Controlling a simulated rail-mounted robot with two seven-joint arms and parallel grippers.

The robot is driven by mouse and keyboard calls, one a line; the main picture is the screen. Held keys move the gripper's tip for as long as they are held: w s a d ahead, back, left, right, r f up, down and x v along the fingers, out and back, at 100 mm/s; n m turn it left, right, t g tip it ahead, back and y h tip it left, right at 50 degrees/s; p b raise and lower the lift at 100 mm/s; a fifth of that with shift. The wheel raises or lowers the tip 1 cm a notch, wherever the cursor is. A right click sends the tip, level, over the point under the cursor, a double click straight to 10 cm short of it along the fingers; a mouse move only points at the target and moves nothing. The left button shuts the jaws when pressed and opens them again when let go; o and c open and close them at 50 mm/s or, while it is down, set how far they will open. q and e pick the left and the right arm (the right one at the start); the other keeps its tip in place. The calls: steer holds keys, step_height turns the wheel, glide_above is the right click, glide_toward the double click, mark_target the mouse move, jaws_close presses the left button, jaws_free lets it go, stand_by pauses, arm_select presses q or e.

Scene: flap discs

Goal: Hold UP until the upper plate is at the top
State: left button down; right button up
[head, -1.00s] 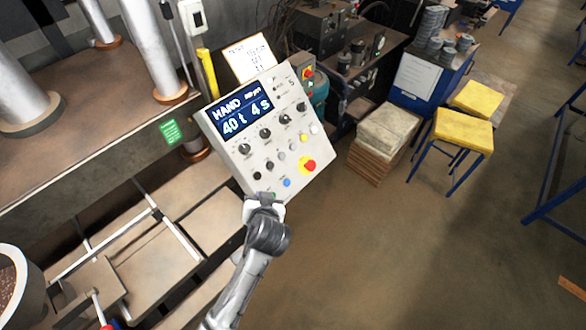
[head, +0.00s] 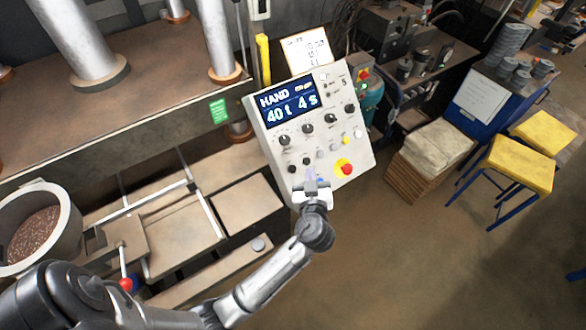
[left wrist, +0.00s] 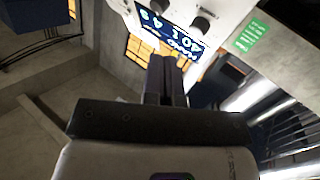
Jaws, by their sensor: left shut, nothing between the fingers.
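The press's control panel (head: 316,138) stands tilted in the middle of the head view. Its blue display (head: 290,105) reads HAND, 40 t, 4 s. Knobs, several small buttons and a red stop button (head: 346,169) on yellow sit below. My left gripper (head: 313,185) is shut and empty, at the panel's lower button row, hiding part of it. A bit of blue shows beside the fingertips; I cannot tell whether they touch a button. In the left wrist view, the shut fingers (left wrist: 166,75) point toward the panel. Which press part is the upper plate is unclear. My right gripper is out of view.
The press bed (head: 160,225) with a bowl of brown granules (head: 37,232) lies left of the panel. A yellow post (head: 263,60) stands behind the panel. Stacked sheets (head: 432,155) and yellow-topped stools (head: 520,165) stand right.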

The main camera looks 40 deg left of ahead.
mark_target(292, 169)
arm_select(q)
steer(key=a+f+b, duration=0.1)
steer(key=a+f, duration=0.1)
steer(key=w+a+f, duration=0.1)
steer(key=a+f, duration=0.1)
steer(key=a, duration=0.1)
steer(key=shift+w+f+b, duration=0.1)
steer(key=shift+f+b, duration=0.25)
steer(key=shift+b, duration=0.05)
steer(key=shift+w+a+f+b, duration=0.15)
steer(key=shift+a+f+b, duration=0.3)
steer(key=shift+a+b, duration=0.25)
steer(key=shift+a, duration=0.1)
stand_by(1.0)
steer(key=shift+f, duration=0.15)
stand_by(0.6)
